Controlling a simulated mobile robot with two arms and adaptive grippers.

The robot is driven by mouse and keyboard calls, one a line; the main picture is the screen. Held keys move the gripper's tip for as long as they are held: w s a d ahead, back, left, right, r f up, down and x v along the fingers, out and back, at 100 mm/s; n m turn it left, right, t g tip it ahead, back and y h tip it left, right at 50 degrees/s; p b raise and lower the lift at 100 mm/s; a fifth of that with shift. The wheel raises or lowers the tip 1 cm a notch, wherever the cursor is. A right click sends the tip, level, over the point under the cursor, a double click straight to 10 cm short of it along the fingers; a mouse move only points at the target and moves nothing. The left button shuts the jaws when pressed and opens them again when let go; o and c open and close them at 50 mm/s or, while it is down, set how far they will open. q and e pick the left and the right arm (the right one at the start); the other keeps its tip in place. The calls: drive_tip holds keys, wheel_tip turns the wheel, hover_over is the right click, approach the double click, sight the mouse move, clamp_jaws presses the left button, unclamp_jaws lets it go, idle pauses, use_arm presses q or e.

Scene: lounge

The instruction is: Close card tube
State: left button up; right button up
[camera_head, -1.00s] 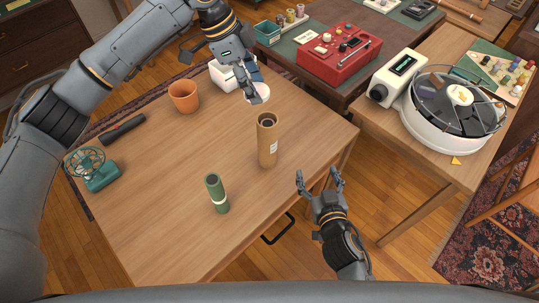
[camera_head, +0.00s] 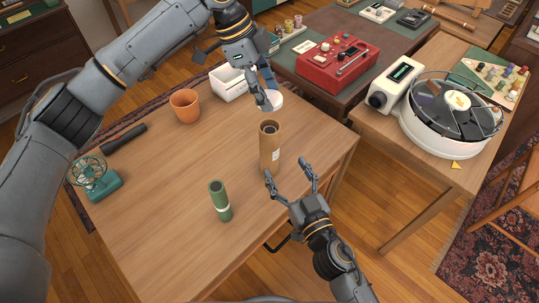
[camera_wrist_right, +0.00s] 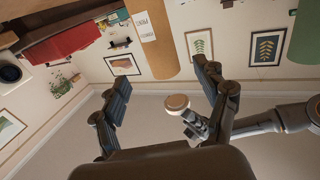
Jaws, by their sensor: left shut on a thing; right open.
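The brown card tube (camera_head: 270,150) stands upright on the wooden table, its top open. It also shows in the right wrist view (camera_wrist_right: 152,40), with a white label. My left gripper (camera_head: 265,99) is shut on a round white cap (camera_head: 276,101), just behind and above the tube's mouth, apart from it. The cap also shows in the right wrist view (camera_wrist_right: 177,102). My right gripper (camera_head: 289,170) is open and empty. Its fingers point at the tube's lower part; the left fingertip overlaps the tube's base in the head view. Contact cannot be told.
A green tube (camera_head: 220,202) stands front left of the card tube. The table's middle is clear.

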sight(273, 146)
drive_tip(key=x, duration=1.1)
drive_tip(key=shift+d, duration=0.1)
clamp_jaws()
use_arm(q)
drive_tip(key=shift+w+f, duration=0.1)
drive_tip(key=shift+f, duration=2.45)
